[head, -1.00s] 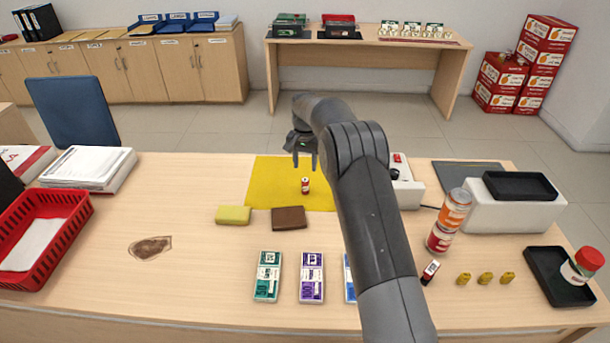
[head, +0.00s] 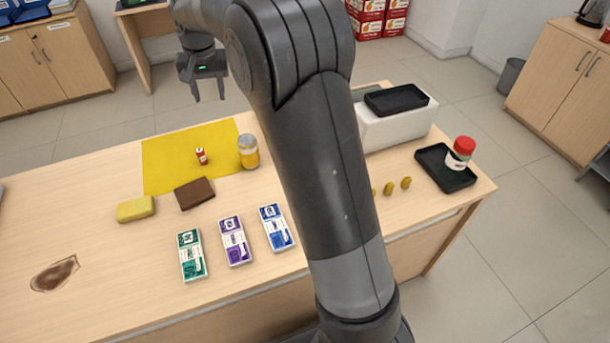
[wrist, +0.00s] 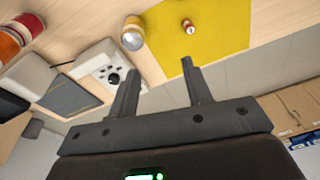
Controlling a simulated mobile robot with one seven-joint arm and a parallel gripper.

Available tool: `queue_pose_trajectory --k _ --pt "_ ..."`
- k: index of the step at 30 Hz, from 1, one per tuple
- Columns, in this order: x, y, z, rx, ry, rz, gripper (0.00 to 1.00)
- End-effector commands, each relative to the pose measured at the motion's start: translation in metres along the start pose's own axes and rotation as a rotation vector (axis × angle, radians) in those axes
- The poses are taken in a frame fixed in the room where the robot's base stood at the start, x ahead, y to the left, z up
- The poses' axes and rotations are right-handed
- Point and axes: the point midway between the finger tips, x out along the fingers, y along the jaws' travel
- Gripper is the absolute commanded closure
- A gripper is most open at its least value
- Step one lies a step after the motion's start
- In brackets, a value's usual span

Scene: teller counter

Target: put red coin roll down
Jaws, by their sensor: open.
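The red coin roll (head: 201,156) is a small red and white cylinder standing upright on the yellow mat (head: 165,145). In the wrist view the coin roll (wrist: 190,29) shows end-on near the top, on the yellow mat (wrist: 225,30). My gripper (head: 208,94) is open and empty, raised beyond the far edge of the counter, apart from the coin roll. In the wrist view my gripper's fingers (wrist: 160,80) are spread with nothing between them.
A glass jar (head: 248,152) stands at the mat's right edge, near the coin roll. A brown wallet (head: 194,193) and yellow sponge (head: 136,209) lie in front. Banknote bundles (head: 235,241) lie nearer. A black tray (head: 430,160) holds a red-lidded jar (head: 460,152).

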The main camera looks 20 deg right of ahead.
Motion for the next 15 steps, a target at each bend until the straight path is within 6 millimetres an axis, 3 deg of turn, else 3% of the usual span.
queue_pose_trajectory --k 1,6,15 --pt "-0.018 0.01 0.013 -0.007 0.017 -0.005 0.55" --pt "-0.061 0.04 0.055 -0.033 0.066 -0.016 0.55" --pt "-0.109 0.089 0.145 -0.081 0.154 -0.026 0.55"
